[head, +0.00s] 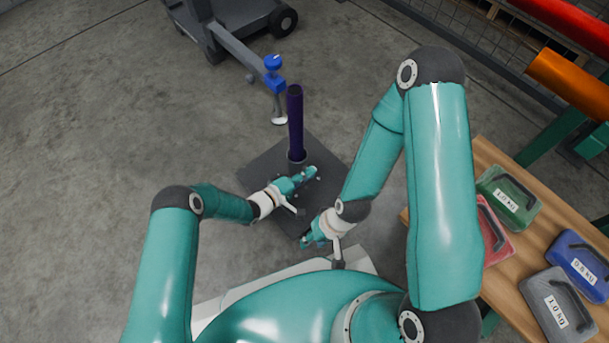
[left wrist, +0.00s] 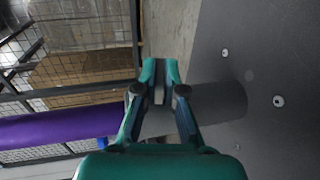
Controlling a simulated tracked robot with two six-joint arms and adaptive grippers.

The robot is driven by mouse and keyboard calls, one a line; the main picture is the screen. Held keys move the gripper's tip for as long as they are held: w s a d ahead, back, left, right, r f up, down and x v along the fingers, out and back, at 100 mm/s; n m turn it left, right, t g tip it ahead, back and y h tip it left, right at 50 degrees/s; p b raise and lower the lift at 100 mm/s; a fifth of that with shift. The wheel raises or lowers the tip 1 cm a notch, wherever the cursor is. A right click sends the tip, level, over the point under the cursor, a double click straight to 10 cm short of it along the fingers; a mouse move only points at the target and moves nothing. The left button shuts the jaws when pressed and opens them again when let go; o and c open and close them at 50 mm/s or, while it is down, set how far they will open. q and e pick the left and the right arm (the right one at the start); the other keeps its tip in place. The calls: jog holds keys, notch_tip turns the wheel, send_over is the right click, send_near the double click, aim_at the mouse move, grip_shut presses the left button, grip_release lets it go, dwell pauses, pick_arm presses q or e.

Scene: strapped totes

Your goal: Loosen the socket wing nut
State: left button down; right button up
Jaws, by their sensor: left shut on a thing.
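A purple pole (head: 295,108) stands upright in a short dark grey socket (head: 296,157) on a dark base plate (head: 262,166). The left wrist view shows the pole (left wrist: 65,130) lying across the left and the grey socket (left wrist: 225,101) on the right. My left gripper (head: 308,174) is beside the socket, its fingers (left wrist: 159,92) nearly together in front of it. It is shut on the socket wing nut, which the fingers hide. My right gripper (head: 306,243) hangs low near the plate's front edge, apart from the socket; its opening is unclear.
A wooden table (head: 484,158) at the right carries several labelled weight cases. A wheeled grey stand (head: 232,40) with a blue knob (head: 272,62) is behind the pole. Bolts show on the plate. The floor to the left is clear.

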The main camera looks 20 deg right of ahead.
pick_arm(q)
jog(key=shift+s+d+f+h, duration=0.1)
jog(key=shift+s+f+h, duration=0.25)
jog(key=shift+h, duration=0.25)
jog(key=c, duration=1.3)
grip_release()
jog(key=shift+r, duration=0.1)
jog(key=shift+w, duration=0.1)
jog(key=shift+w+r, duration=0.1)
jog(key=v, duration=1.2)
jog(key=shift+s, duration=0.2)
